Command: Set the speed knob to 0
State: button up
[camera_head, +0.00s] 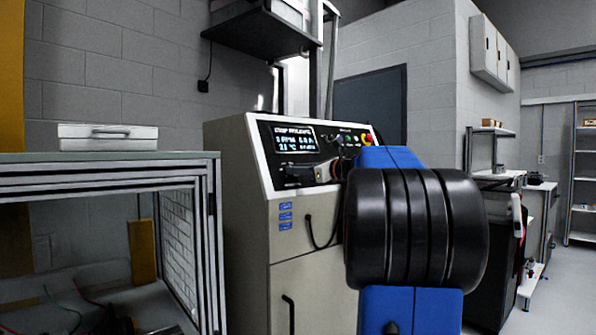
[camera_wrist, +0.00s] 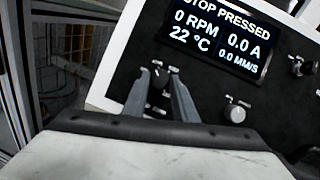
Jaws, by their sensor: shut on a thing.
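The control panel (camera_wrist: 197,78) has a black face, with a lit display (camera_wrist: 215,38) reading STOP PRESSED, 0 RPM, 0.0 A, 22 °C and 0.0 MM/S. My gripper (camera_wrist: 161,83) is below the display's left part, its two grey fingers shut on a small knob (camera_wrist: 159,76). The fingers hide much of this knob, and I cannot read its setting or label. In the head view, the panel display (camera_head: 294,138) is on a beige cabinet, and my blue and black arm covers the panel's lower right.
Another silver knob (camera_wrist: 236,111) is to the right of my fingers. A further control (camera_wrist: 301,66) is at the right edge. In the head view, a red button (camera_head: 368,138) is at the panel's right end. A framed enclosure (camera_head: 110,170) stands at the left.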

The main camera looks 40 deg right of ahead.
jog(key=shift+w+d+r+n+g+y, duration=0.15)
jog(key=shift+n+g+y, duration=0.65)
jog(key=shift+n, duration=2.25)
jog(key=shift+w+d+r+n+g+y, duration=0.25)
jog(key=shift+n+g, duration=1.2)
jog(key=shift+n, duration=1.65)
jog(key=shift+s+a+r+n+g+y, duration=0.1)
jog(key=shift+r+n+g+y, duration=0.2)
jog(key=shift+n+g, duration=1.8)
jog(key=shift+n+t, duration=0.85)
jog(key=shift+n, duration=0.3)
jog(key=o, duration=1)
jog(key=shift+o, duration=0.2)
jog(key=v, duration=1.7)
jog(key=shift+d, duration=0.2)
